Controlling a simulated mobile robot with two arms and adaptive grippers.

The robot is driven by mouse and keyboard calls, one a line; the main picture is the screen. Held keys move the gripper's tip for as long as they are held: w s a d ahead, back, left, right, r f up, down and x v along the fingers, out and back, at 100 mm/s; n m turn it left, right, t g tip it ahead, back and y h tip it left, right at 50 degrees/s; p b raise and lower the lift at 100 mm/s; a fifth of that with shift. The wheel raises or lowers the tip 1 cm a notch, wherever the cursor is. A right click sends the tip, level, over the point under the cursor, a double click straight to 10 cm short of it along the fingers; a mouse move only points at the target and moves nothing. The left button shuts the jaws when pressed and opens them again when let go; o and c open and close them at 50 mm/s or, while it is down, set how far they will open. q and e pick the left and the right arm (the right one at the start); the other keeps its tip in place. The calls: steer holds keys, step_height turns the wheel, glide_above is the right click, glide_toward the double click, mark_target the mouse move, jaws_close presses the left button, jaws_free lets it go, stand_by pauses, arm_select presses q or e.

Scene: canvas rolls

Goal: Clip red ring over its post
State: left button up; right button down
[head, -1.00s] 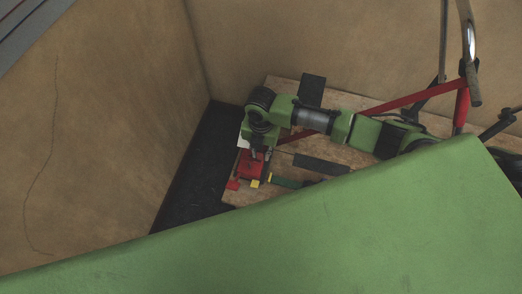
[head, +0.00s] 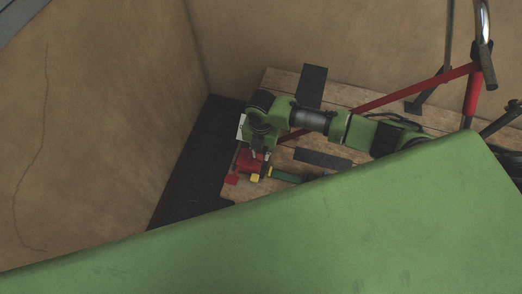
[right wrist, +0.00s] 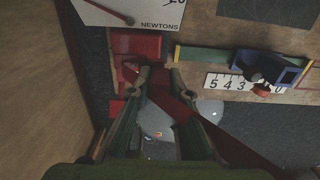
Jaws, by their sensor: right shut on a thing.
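My right gripper (head: 262,155) reaches down at the left end of the wooden board. In the right wrist view its fingertips (right wrist: 157,74) are close together at the end of a dark red strap (right wrist: 215,135), where the red ring seems to be; the ring's outline cannot be made out. The post cannot be picked out. My left gripper is not in view.
The wooden board (head: 352,90) bears dark pads (head: 312,86) and a green bar (head: 285,176). A white "NEWTONS" dial (right wrist: 115,12) and number scale (right wrist: 228,82) are near the gripper. A tan wall (head: 90,110) stands left. A large green surface hides the foreground.

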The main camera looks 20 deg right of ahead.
mark_target(261, 157)
steer(key=shift+r+p, duration=0.1)
steer(key=shift+p, duration=0.55)
stand_by(1.4)
steer(key=shift+f+b, duration=1.65)
steer(key=shift+f, duration=0.75)
steer(key=c, duration=1.8)
jaws_free()
steer(key=shift+r, duration=0.1)
steer(key=shift+r, duration=0.3)
step_height(261, 157, up, 11)
steer(key=shift+r, duration=0.2)
